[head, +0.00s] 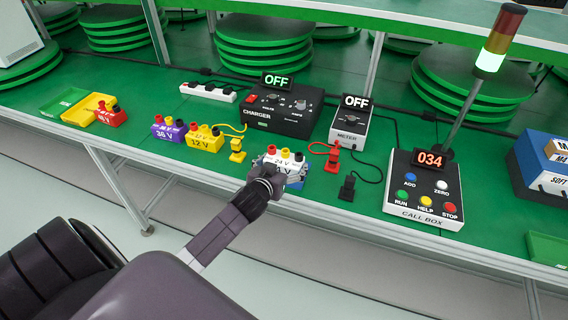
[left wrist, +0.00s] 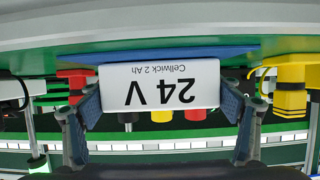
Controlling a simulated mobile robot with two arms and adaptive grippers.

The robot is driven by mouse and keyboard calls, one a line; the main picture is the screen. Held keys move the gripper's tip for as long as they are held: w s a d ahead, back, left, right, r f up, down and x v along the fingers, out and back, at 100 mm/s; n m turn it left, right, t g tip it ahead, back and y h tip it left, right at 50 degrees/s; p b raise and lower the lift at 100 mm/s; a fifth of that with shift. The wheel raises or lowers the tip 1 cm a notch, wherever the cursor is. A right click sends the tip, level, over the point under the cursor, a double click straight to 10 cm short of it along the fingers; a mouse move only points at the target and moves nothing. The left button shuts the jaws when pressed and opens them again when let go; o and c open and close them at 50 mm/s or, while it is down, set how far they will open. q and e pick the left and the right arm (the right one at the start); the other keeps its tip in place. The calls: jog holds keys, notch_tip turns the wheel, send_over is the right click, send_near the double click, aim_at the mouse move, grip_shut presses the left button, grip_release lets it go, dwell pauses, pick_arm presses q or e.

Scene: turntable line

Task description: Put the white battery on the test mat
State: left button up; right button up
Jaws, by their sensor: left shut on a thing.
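The white battery (head: 284,163), marked 24 V, stands at the front of the green bench. In the left wrist view the white battery (left wrist: 158,85) shows upside down between my fingers. My left gripper (head: 268,180) is shut on it from the front. A blue mat (head: 298,182) shows at the battery's right edge and as a blue band (left wrist: 235,52) at its base in the left wrist view. The battery is over the mat, upright; I cannot tell whether it touches. My gripper hides much of the mat. My right gripper is not in view.
A purple 36 V battery (head: 168,129) and a yellow 12 V battery (head: 204,138) stand to the left. A yellow plug (head: 237,150), red plug (head: 332,158) and black plug (head: 347,188) are close by. The charger (head: 280,115) and meter (head: 350,122) are behind, the call box (head: 425,190) right.

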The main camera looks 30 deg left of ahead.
pick_arm(q)
jog(key=shift+r, duration=0.1)
jog(key=o, duration=1.7)
jog(key=shift+o, duration=0.2)
jog(key=shift+s+d, duration=0.1)
jog(key=shift+s, duration=0.3)
jog(key=v, duration=1.1)
jog(key=shift+s+r, duration=0.1)
